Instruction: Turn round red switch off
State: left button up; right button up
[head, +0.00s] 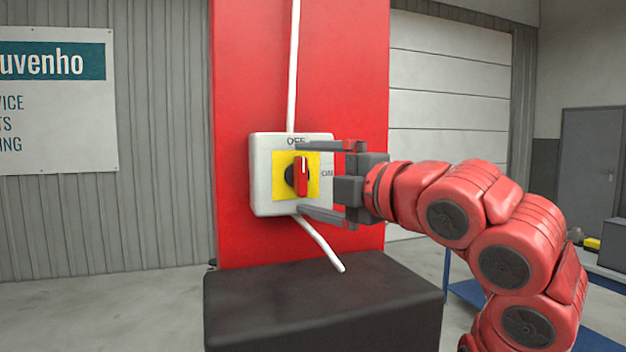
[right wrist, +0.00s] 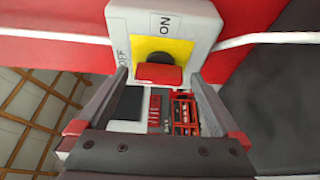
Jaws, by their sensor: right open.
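The round red switch (head: 302,180) sits on a yellow plate (head: 313,160) on a white box (head: 262,182). Its red handle stands upright, with a white mark at its top end towards the OFF label; ON is at the right. The switch also shows in the right wrist view (right wrist: 158,74), its handle lying across between the fingers. My right gripper (head: 299,177) is open, one finger above the handle and one below, with gaps to both. Whether the fingertips touch the box is unclear. My left gripper is not in view.
The box is mounted on a red column (head: 240,60). White cables (head: 293,70) leave the box above and below. A black block (head: 320,300) stands below it. A blue-framed cart or table (head: 468,292) is partly hidden behind my right arm.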

jog(key=shift+s, duration=0.1)
jog(key=shift+s+d, duration=0.2)
jog(key=shift+d, duration=0.1)
jog(key=b+v, duration=0.4)
jog(key=v, duration=1.2)
jog(key=shift+s, duration=0.3)
jog(key=shift+d, duration=0.1)
